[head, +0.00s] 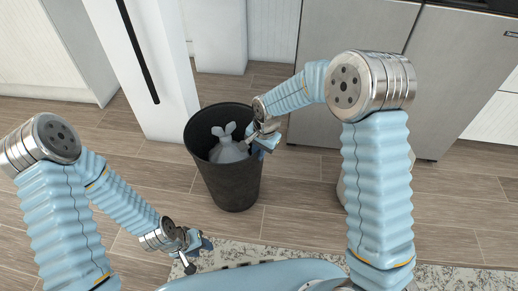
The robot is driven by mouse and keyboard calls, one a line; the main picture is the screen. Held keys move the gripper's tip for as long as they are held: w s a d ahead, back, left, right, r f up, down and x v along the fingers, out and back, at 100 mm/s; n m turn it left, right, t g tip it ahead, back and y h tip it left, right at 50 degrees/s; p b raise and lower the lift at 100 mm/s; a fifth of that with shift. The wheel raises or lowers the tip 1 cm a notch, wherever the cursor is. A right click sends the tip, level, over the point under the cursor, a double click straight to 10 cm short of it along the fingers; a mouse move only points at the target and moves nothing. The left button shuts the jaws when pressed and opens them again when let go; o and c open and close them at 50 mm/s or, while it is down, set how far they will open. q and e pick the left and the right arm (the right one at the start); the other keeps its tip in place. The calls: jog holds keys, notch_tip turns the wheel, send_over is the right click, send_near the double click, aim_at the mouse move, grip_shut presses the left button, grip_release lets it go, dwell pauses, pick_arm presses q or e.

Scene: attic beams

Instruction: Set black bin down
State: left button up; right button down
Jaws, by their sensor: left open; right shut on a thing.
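The black bin (228,186) is upright over the wood floor in the middle of the head view. A grey tied bag (229,150) sits inside it. My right gripper (262,141) is at the bin's right rim, shut on it. The fingertips partly hide that rim. Whether the bin's base touches the floor is hard to tell. My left gripper (191,252) is open and empty, low and in front of the bin, apart from it.
A white fridge-like cabinet (160,70) with a dark handle stands behind the bin. Grey cabinets (350,30) stand at the back right. A speckled light surface (450,279) is in front.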

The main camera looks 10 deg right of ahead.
jog(key=shift+w+r, duration=0.15)
jog(key=c, duration=1.2)
grip_release()
jog(key=shift+o, duration=0.2)
notch_tip(320, 180, up, 12)
jog(key=s+d+p, duration=0.1)
jog(key=shift+s+d+p, duration=0.25)
jog(key=shift+p, duration=0.1)
jog(key=shift+f, duration=0.2)
